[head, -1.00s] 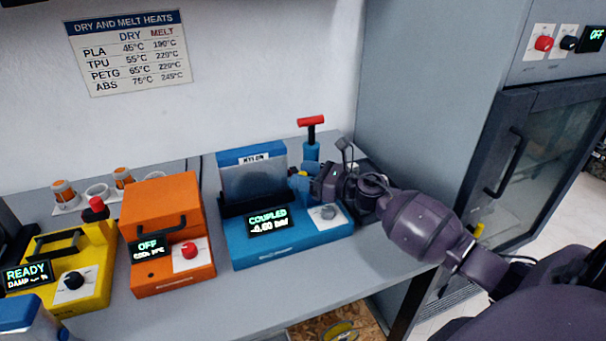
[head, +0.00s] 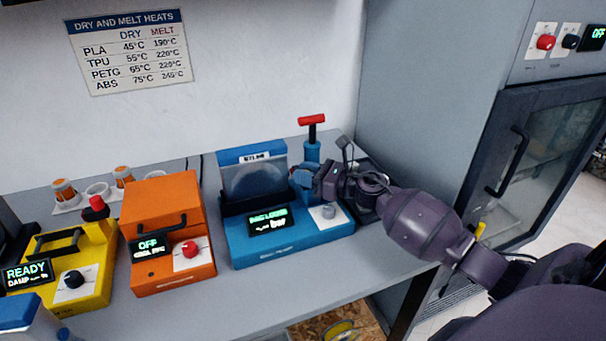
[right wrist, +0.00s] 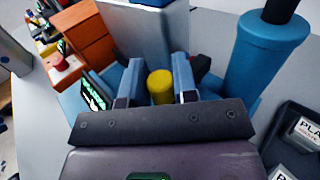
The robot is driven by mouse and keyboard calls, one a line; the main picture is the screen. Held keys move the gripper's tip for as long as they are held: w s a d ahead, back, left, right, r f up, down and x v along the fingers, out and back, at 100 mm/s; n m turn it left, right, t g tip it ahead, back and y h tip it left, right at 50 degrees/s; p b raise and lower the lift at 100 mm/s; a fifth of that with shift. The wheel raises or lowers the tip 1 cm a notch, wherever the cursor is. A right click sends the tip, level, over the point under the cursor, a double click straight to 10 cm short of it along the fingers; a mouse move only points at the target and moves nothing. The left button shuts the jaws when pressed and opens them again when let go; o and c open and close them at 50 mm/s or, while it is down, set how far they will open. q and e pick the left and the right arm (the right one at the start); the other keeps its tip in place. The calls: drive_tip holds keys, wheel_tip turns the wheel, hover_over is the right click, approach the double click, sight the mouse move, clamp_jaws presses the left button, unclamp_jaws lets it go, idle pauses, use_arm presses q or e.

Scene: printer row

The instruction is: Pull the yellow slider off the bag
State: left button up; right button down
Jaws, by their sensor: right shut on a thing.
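The bag (head: 255,180) stands upright on the blue station (head: 290,240), with a small white label at its top. It looks greyish and see-through, with a dark round shape in it. My right gripper (right wrist: 158,82) is at the right side of the station, just right of the bag. Its two blue fingers are shut on the yellow slider (right wrist: 160,88), which shows between them in the right wrist view. The slider is hidden in the head view. I cannot tell whether the slider still touches the bag. My left gripper is not in view.
A blue pump (head: 312,150) with a red handle stands close behind my right gripper. An orange box (head: 170,230) and a yellow unit (head: 90,290) stand to the left. A dark tray (right wrist: 295,140) lies right of the pump.

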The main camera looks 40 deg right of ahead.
drive_tip(key=shift+s+d+f, duration=0.15)
drive_tip(key=shift+d+f, duration=0.1)
drive_tip(key=shift+d, duration=0.3)
drive_tip(key=shift+s+d+b, duration=0.1)
drive_tip(key=shift+d+b, duration=0.25)
drive_tip(key=shift+b, duration=0.05)
drive_tip(key=shift+r, duration=0.25)
drive_tip(key=c, duration=1.2)
unclamp_jaws()
drive_tip(key=shift+d, duration=0.1)
drive_tip(key=o, duration=0.3)
drive_tip(key=shift+d, duration=0.1)
